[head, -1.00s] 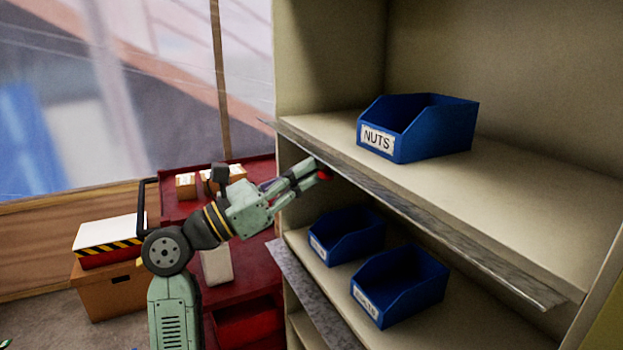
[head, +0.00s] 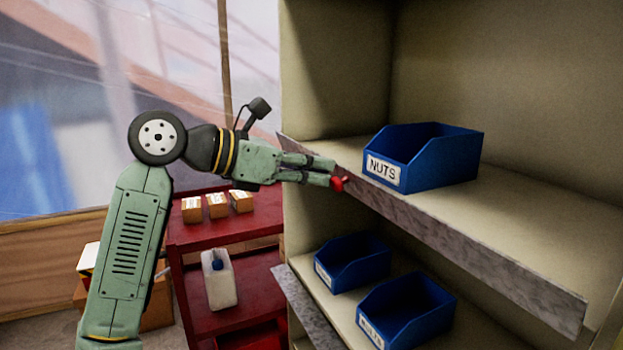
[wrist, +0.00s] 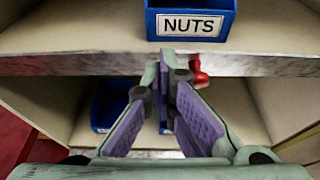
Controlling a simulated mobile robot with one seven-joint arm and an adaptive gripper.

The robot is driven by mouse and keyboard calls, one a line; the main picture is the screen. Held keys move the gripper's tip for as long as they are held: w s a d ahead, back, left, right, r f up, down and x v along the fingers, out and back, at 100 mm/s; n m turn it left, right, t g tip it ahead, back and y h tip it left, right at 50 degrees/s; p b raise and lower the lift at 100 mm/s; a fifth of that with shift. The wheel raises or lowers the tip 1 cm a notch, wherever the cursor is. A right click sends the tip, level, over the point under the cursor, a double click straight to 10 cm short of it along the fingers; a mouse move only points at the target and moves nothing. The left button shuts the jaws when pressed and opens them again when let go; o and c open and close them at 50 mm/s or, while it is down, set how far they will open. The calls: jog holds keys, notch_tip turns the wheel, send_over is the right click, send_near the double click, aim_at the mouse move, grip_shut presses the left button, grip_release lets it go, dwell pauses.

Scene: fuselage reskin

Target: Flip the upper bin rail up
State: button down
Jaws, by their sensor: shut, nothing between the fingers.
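The upper bin rail (head: 470,252) is a long grey metal strip along the front edge of the upper shelf. Its broad face is turned outward, roughly upright; I cannot tell how far its top edge stands above the shelf. It also shows in the wrist view (wrist: 90,64) below the NUTS bin. A red knob (head: 339,184) sits at the rail, right of my fingertips; in the wrist view it is also to their right (wrist: 200,75). My gripper (head: 328,172) is shut and empty, its tips at the rail's front. I cannot tell whether they touch it.
A blue NUTS bin (head: 440,165) stands on the upper shelf behind the rail. Blue bins (head: 352,262) stand on the lower shelf, with a lower rail (head: 308,305) at its edge.

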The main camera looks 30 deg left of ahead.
jog(key=shift+w+d+r, duration=0.3)
jog(key=shift+w+r, duration=0.2)
dwell(0.3)
dwell(0.4)
